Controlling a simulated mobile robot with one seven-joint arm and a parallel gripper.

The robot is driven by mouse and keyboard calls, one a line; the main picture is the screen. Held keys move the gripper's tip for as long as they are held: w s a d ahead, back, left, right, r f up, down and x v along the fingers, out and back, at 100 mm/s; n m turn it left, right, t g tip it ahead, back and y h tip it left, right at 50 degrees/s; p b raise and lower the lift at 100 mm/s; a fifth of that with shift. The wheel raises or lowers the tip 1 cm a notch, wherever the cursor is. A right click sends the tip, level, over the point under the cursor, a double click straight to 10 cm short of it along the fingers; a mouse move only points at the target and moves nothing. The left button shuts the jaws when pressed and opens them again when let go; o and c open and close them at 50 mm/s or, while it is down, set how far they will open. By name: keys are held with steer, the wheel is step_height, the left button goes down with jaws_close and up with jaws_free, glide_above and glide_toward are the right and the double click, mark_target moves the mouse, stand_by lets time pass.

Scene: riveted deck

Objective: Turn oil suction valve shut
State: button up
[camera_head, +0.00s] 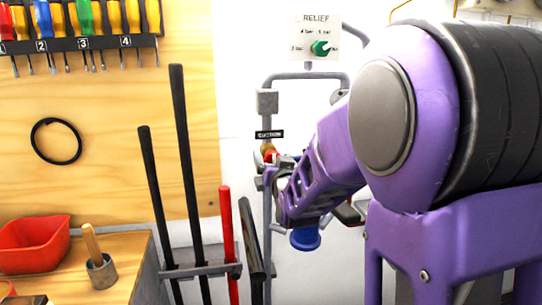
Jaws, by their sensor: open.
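A small brass valve with some red on it (268,152) sits on a grey vertical pipe (267,215), just below a black label (269,134) that appears to read SUCTION. My gripper (270,172) is open at the pipe, right at the valve's lower side. My gripper and purple arm hide much of the valve. I cannot tell whether the fingers touch it, or how its handle is turned.
A RELIEF plate with a green knob (321,48) is above. A blue round part (305,238) is below my arm. Black bars (186,170) and a red bar (227,240) stand in a rack at left.

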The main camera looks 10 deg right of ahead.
steer(key=shift+s, duration=0.1)
steer(key=c, duration=1.4)
steer(key=shift+m, duration=0.4)
steer(key=m, duration=0.4)
steer(key=shift+d, duration=0.1)
steer(key=m, duration=0.9)
steer(key=shift+f+m, duration=0.1)
steer(key=shift+m, duration=1.9)
